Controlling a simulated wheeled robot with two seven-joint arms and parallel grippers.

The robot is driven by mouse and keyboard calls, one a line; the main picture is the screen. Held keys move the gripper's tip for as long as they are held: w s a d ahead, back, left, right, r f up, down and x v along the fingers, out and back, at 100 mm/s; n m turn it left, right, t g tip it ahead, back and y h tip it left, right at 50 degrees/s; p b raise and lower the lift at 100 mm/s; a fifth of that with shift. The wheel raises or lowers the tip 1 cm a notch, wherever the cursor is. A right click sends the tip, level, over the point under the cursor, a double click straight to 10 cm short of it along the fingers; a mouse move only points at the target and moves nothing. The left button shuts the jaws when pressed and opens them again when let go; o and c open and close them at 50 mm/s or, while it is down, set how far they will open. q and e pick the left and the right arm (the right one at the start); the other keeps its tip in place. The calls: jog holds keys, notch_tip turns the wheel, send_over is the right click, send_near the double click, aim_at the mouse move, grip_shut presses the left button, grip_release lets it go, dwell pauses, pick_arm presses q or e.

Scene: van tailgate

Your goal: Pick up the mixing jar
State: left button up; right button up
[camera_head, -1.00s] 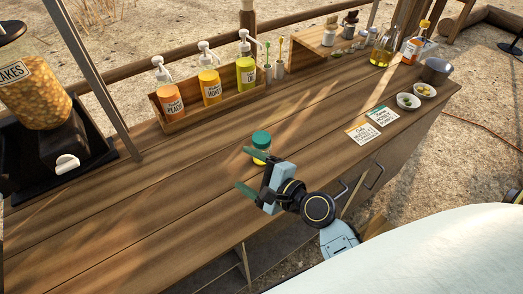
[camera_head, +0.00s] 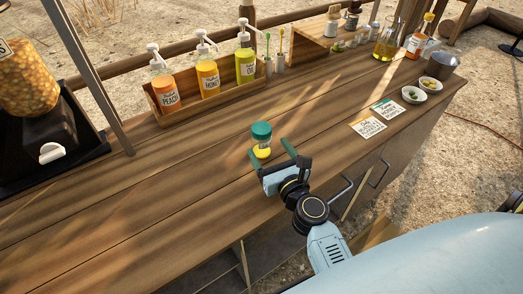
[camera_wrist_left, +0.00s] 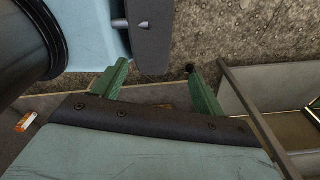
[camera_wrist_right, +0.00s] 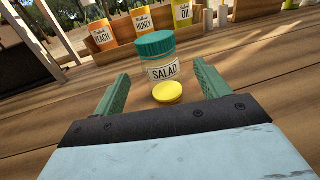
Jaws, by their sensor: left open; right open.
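The mixing jar (camera_head: 261,138) is a small clear jar with a green lid and a "SALAD" label. It stands upright on the wooden counter (camera_head: 190,190). A yellow disc (camera_wrist_right: 168,92) shows in front of it at its foot. My right gripper (camera_head: 268,152) is open, low over the counter just in front of the jar. In the right wrist view the jar (camera_wrist_right: 157,60) stands beyond and between the open fingers (camera_wrist_right: 158,90), apart from them. My left gripper (camera_wrist_left: 160,85) is open and empty, seen only in the left wrist view, over gravel and cabinet edges.
A wooden rack (camera_head: 215,96) with peach, honey and oil pump bottles stands behind the jar. Two cards (camera_head: 368,126) and small white bowls (camera_head: 414,95) lie to the right. A dispenser (camera_head: 45,135) stands at the left.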

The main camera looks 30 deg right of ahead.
aim_at(266, 149)
notch_tip(266, 149, down, 3)
jog(key=shift+r+b, duration=0.15)
jog(key=shift+b, duration=0.7)
jog(key=shift+w+r+p, duration=0.4)
jog(key=shift+w, duration=0.85)
jog(key=w, duration=0.4)
jog(key=shift+w+d, duration=0.15)
jog(key=shift+w, duration=0.35)
pick_arm(q)
jog(key=shift+f, duration=0.65)
pick_arm(e)
jog(key=shift+c, duration=0.3)
